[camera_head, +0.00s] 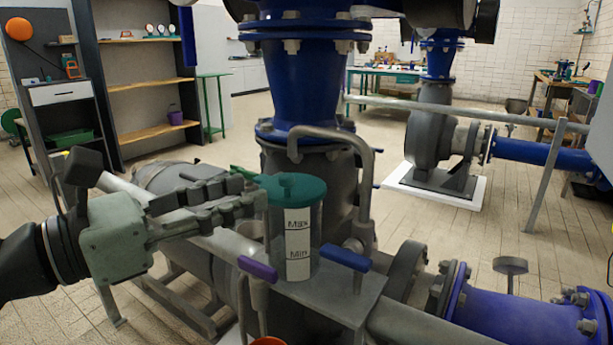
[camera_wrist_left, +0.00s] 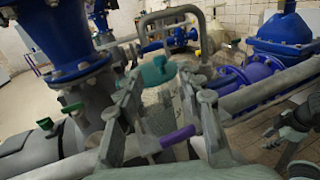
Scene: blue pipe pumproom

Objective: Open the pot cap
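The pot (camera_head: 296,240) is a clear container with white Max and Min labels, standing upright on a grey metal ledge. Its teal cap (camera_head: 292,188) sits on top, with a green tab pointing left. The cap also shows between the fingers in the left wrist view (camera_wrist_left: 158,72). My left gripper (camera_head: 258,198) reaches in from the left, its fingertips beside the cap. In the wrist view its two fingers are spread apart, with nothing clamped; contact with the cap is unclear. A dark jointed shape (camera_wrist_left: 290,130) at lower right may be my right gripper; its fingers are unclear.
A bent grey pipe (camera_head: 368,170) arches behind and right of the pot. A purple handle (camera_head: 258,268) and a blue handle (camera_head: 345,258) flank the pot's base. A large blue pipe (camera_head: 300,85) rises behind. Open floor lies farther back.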

